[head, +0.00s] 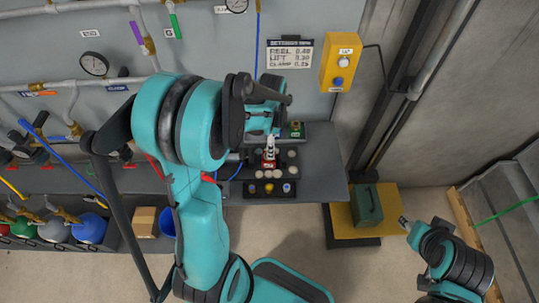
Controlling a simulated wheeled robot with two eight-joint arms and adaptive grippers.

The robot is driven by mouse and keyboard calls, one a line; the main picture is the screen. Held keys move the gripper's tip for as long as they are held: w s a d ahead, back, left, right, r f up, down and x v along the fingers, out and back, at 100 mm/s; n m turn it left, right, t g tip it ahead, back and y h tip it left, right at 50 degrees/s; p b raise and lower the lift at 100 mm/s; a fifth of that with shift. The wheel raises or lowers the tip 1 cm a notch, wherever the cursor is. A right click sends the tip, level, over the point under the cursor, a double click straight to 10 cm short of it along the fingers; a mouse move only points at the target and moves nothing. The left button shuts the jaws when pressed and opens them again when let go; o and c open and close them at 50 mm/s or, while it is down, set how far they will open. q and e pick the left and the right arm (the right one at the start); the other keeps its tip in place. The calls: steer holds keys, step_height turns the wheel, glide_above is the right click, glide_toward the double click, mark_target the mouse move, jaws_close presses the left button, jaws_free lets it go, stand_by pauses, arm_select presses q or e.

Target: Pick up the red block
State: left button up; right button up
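A small red block (268,164) shows on the dark shelf at the centre, among pale round discs. My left gripper (270,148) reaches down from the large teal arm, with its tips right at the top of the block. The tips are too small to tell whether they are apart or closed on it, or whether they touch it. The arm and wrist hide part of the shelf to the left and behind. My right gripper (404,221) is at the lower right, away from the block, and too small to read.
The grey shelf (325,165) carries a dark panel with a yellow knob (269,188) in front. A green case (367,205) sits on a yellow stand at right. A yellow button box (341,62) hangs on the wall. Pipes and gauges line the left wall.

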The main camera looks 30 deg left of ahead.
arm_select(q)
step_height(320, 180, down, 3)
steer(key=shift+s+a+b, duration=0.1)
steer(key=shift+s+b, duration=0.05)
steer(key=shift+b, duration=0.4)
steer(key=f, duration=0.1)
steer(key=f+b, duration=0.1)
steer(key=f, duration=0.1)
steer(key=f+b, duration=0.1)
steer(key=f, duration=0.1)
steer(key=shift+s+a, duration=0.15)
steer(key=shift+s, duration=0.1)
steer(key=shift+r, duration=0.15)
steer(key=c, duration=1.5)
steer(key=shift+r, duration=0.1)
